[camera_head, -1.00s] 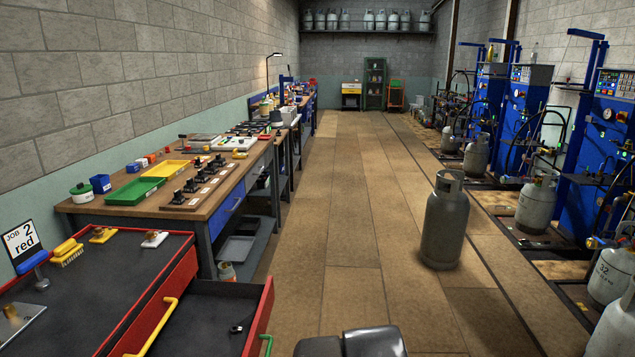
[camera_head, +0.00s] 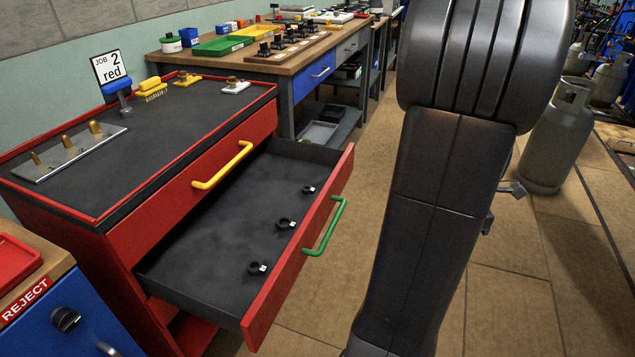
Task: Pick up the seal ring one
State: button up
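Three small black rings, each with a white tag, lie on the floor of the open dark drawer (camera_head: 215,235) under the red-edged bench. One ring (camera_head: 307,189) is at the far end, one ring (camera_head: 285,224) in the middle, and one ring (camera_head: 256,268) nearest. The tags are too small to read, so I cannot tell which is seal ring one. My dark arm stands large in the foreground, right of the drawer and apart from it. I cannot make out my gripper; small grey parts show behind the arm's right edge.
The drawer front has a green handle (camera_head: 325,228); a yellow handle (camera_head: 222,166) is above. A gas cylinder (camera_head: 555,140) stands right.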

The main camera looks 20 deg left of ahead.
aim_at(307, 189)
jog(key=i+l+u, duration=0.1)
jog(key=i, duration=0.3)
jog(key=i+l+u, duration=0.1)
jog(key=i, duration=0.35)
jog(key=i+l+u, duration=0.1)
jog(key=i, duration=0.3)
jog(key=l+u, duration=0.15)
jog(key=u, duration=1.75)
